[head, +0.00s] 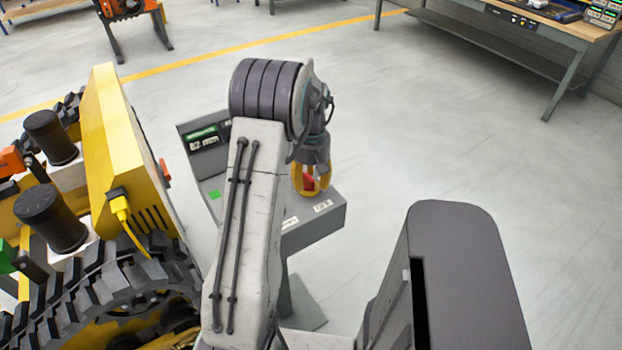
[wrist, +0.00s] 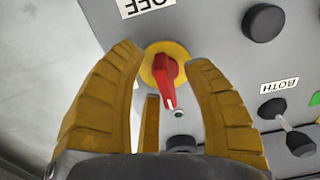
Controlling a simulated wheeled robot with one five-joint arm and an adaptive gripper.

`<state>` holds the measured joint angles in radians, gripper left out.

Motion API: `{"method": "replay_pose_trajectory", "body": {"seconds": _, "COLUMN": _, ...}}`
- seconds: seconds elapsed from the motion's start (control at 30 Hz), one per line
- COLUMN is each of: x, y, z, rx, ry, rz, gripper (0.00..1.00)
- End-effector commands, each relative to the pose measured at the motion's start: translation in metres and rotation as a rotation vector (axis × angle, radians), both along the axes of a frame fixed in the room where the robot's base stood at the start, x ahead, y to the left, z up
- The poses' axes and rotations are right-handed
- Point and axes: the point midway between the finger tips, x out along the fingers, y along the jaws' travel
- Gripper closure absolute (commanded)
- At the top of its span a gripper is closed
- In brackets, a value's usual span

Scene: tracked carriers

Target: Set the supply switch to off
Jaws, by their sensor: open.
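The supply switch is a red handle (wrist: 166,78) on a round yellow plate (wrist: 178,52) on the grey console. Its white-marked end points toward the bottom of the wrist view, away from the upside-down OFF label (wrist: 146,5) at the top. My gripper (wrist: 162,58) is open, with one yellow finger on either side of the handle. I cannot tell whether either finger touches it. In the head view my gripper (head: 311,190) is over the console's front right part, with red between the fingers. The panel below the switch is partly hidden by the gripper.
The console (head: 318,228) also carries a black knob (wrist: 264,22), a lever (wrist: 281,112) by a BOTH label (wrist: 279,86), and a green display (head: 201,135). A yellow tracked carrier (head: 125,140) stands close on the left. Open floor (head: 480,140) lies right.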

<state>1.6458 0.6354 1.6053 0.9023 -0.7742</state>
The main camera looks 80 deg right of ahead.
Motion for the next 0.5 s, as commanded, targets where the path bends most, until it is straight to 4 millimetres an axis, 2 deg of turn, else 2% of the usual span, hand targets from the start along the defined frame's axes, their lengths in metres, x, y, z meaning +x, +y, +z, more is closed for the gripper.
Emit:
{"method": "replay_pose_trajectory", "body": {"seconds": 0.27, "x": 0.000, "y": -0.001, "z": 0.009, "rx": -0.003, "ry": 0.000, "rz": 0.000, "gripper": 0.55}}
{"method": "replay_pose_trajectory", "body": {"seconds": 0.5, "x": 0.000, "y": -0.002, "z": 0.046, "rx": -0.007, "ry": 0.001, "rz": 0.000, "gripper": 0.55}}
